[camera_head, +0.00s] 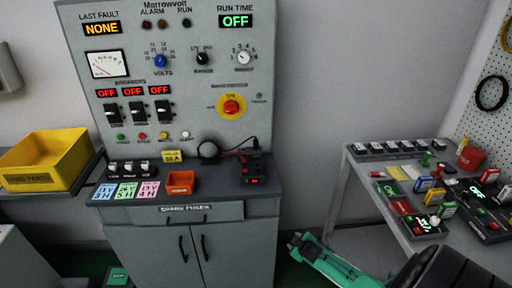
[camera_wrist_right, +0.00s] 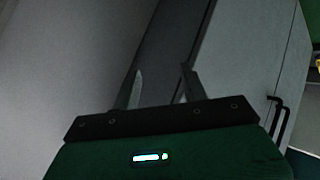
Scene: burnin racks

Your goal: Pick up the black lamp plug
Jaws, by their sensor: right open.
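A round black piece (camera_head: 208,150) with a thin black cable lies at the back of the grey counter, against the panel. It may be the black lamp plug, but it is too small to be sure. My right gripper (camera_head: 294,242) is low in front of the cabinet's right side, below counter height and apart from everything. In the right wrist view its two fingers (camera_wrist_right: 161,85) stand apart with nothing between them. A small green piece (camera_head: 117,277) at the bottom edge seems to be part of my left gripper; its fingers are not visible.
The counter (camera_head: 225,190) bears a black device with a red light (camera_head: 255,168), an orange bin (camera_head: 180,182) and coloured cards (camera_head: 126,190). A yellow crate (camera_head: 48,162) stands at left. A crowded bench (camera_head: 345,150) stands at right. Floor shows between cabinet and bench.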

